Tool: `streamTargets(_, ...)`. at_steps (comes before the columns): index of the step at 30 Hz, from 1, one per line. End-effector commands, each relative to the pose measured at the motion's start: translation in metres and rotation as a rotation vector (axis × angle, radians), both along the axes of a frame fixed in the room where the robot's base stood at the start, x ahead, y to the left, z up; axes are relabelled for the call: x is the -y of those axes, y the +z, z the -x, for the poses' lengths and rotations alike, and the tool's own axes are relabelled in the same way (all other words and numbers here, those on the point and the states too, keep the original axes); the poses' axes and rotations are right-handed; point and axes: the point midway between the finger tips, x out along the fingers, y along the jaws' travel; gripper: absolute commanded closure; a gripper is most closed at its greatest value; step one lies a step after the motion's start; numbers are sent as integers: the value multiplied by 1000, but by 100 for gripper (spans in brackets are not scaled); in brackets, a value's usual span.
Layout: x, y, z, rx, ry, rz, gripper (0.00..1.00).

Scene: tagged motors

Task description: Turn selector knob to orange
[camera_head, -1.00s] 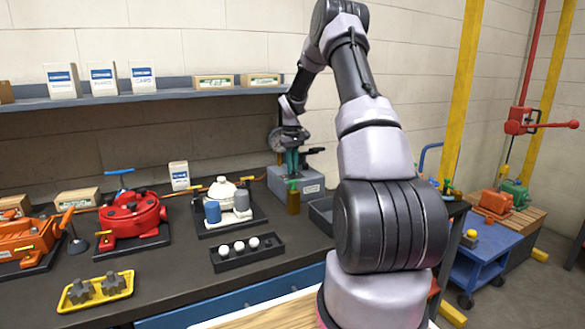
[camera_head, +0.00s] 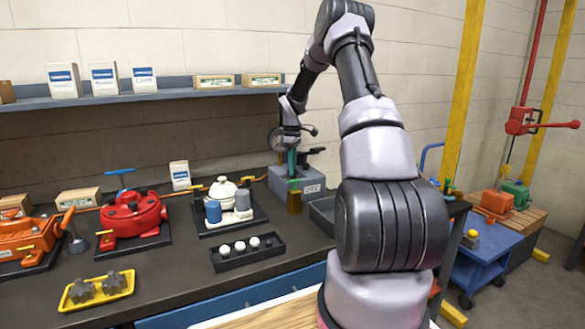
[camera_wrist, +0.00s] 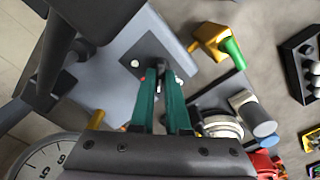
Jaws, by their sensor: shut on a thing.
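The grey selector box (camera_head: 313,189) stands on the bench against the wall, below my gripper (camera_head: 292,162). In the wrist view my gripper (camera_wrist: 160,82) points at the box top (camera_wrist: 110,92), its two teal fingers close together at a dark square plate (camera_wrist: 136,52). The fingers are shut on the selector knob (camera_wrist: 158,67), a small dark part mostly hidden between the tips. A white dot (camera_wrist: 135,63) and a red mark (camera_wrist: 143,78) show beside it on the plate. I cannot make out an orange mark or where the knob points.
An amber item with a green top (camera_head: 294,199) stands just in front of the box. A dark tray (camera_head: 322,213) lies to the right. A white-lidded machine (camera_head: 224,190) and a rack of white balls (camera_head: 247,250) are left. A round dial (camera_wrist: 45,158) is near my wrist.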

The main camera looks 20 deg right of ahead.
Motion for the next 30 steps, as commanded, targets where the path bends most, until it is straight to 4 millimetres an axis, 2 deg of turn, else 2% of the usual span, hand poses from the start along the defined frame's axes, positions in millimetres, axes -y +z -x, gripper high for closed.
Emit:
streamTargets(16, 0, 1, -1, 2, 26, 1, 100)
streamTargets(18, 0, 1, -1, 2, 26, 1, 67)
streamTargets(19, 0, 1, -1, 2, 26, 1, 56)
streamTargets(30, 0, 3, 0, 2, 25, 1, 56)
